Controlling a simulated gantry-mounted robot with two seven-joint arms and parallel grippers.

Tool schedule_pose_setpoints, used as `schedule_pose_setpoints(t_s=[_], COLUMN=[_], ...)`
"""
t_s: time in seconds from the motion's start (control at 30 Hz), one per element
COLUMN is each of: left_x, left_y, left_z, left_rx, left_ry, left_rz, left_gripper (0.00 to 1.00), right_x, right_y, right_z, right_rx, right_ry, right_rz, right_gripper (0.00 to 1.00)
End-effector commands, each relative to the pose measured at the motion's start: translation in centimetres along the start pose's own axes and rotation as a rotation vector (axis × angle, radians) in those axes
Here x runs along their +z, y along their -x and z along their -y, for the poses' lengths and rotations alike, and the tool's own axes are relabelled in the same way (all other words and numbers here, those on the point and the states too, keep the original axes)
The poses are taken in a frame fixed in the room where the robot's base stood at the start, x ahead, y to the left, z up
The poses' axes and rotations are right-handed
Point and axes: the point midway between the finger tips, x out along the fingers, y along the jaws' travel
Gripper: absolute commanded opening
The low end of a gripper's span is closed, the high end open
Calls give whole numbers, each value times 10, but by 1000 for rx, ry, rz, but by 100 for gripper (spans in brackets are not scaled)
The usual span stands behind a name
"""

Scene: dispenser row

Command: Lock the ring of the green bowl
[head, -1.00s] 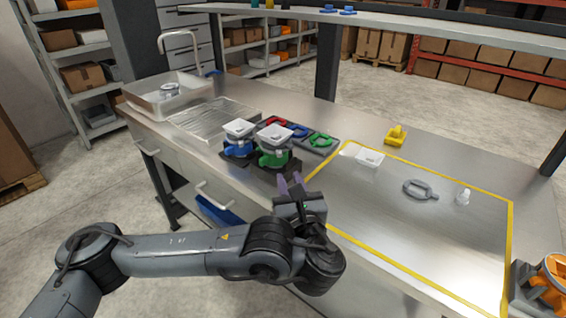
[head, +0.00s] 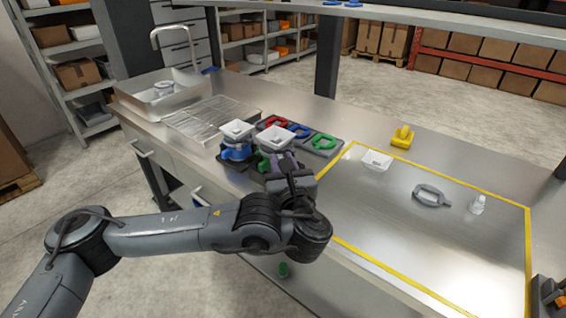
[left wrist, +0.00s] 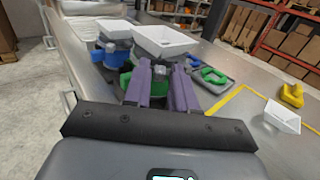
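The green bowl unit has a white square bowl (head: 275,138) on a grey collar above a green ring part (head: 264,160). In the left wrist view the white bowl (left wrist: 164,42) and green part (left wrist: 126,82) stand just beyond my fingers. My left gripper (head: 284,162) is at the near side of this unit, below bowl height. Its purple fingers (left wrist: 166,85) are apart, with a grey piece of the unit showing between their tips. I cannot tell whether they touch it. The fingers hide much of the green part. My right gripper is not in view.
A blue unit with a white bowl (head: 236,131) stands close on the left. A grey tray (head: 322,151) with red, blue and green rings lies behind. A loose white bowl (head: 376,161), grey ring (head: 431,196) and small white bottle (head: 477,204) lie inside the yellow outline.

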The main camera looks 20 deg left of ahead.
Motion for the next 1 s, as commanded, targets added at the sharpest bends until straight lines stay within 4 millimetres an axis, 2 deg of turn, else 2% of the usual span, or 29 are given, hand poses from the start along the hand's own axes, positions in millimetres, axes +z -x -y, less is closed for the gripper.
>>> schedule_pose_setpoints(t_s=[0.03, 0.2, 0.77, 1.0], left_x=[0, 0, -1, -3], left_y=[0, 0, 0, -1], left_z=[0, 0, -5, -12], left_rx=[0, 0, -59, -140], left_ry=[0, 0, 0, 1], left_rz=[0, 0, 1, 1], left_gripper=[22, 0, 0, 0], right_x=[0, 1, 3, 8], right_y=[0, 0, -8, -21], right_z=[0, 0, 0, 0], right_rx=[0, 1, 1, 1], right_ry=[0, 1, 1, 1], right_rz=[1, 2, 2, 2], right_gripper=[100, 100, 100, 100])
